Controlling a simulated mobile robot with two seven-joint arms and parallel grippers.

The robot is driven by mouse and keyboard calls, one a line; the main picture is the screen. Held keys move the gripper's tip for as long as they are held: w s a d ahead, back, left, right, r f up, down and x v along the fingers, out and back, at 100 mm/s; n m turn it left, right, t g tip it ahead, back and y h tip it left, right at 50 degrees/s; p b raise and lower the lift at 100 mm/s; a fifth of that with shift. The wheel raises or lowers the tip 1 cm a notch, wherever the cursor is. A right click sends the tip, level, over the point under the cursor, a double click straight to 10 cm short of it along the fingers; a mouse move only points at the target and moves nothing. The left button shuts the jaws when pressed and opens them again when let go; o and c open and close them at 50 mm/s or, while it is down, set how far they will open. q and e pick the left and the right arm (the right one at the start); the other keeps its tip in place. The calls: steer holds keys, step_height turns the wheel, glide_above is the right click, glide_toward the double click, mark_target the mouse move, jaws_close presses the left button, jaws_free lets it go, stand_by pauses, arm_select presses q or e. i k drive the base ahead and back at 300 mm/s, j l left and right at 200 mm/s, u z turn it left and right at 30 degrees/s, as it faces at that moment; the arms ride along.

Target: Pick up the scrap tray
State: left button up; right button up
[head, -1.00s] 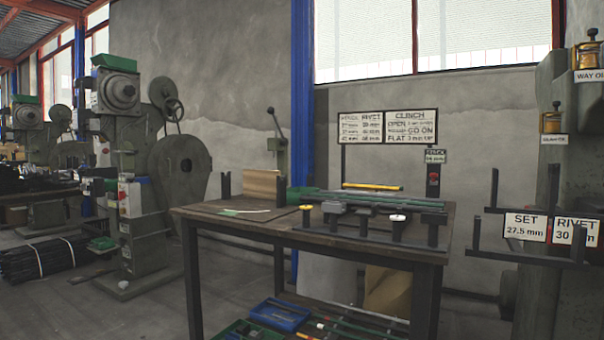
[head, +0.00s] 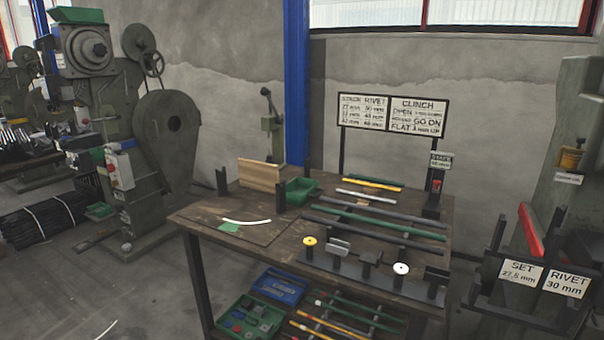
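A small green open tray (head: 299,191) sits on the workbench, beside an upright wooden block. It may be the scrap tray, but no label tells. Another small green tray (head: 100,211) is low at the foot of the left press, and a green tray (head: 78,15) sits on top of that press. A larger green tray (head: 238,327) with small parts lies on the bench's lower shelf. Neither of my grippers shows in the head view.
The workbench (head: 200,211) carries several long rods (head: 375,218), a wooden block (head: 260,175) and a front row of fixtures with yellow and white knobs. A blue tray (head: 279,286) lies on the lower shelf. A machine with signs (head: 541,277) stands at right. Floor at lower left is mostly clear.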

mark_target(299, 191)
steer(key=i+j+z, duration=0.5)
steer(key=i+j, duration=1.85)
steer(key=i, duration=0.5)
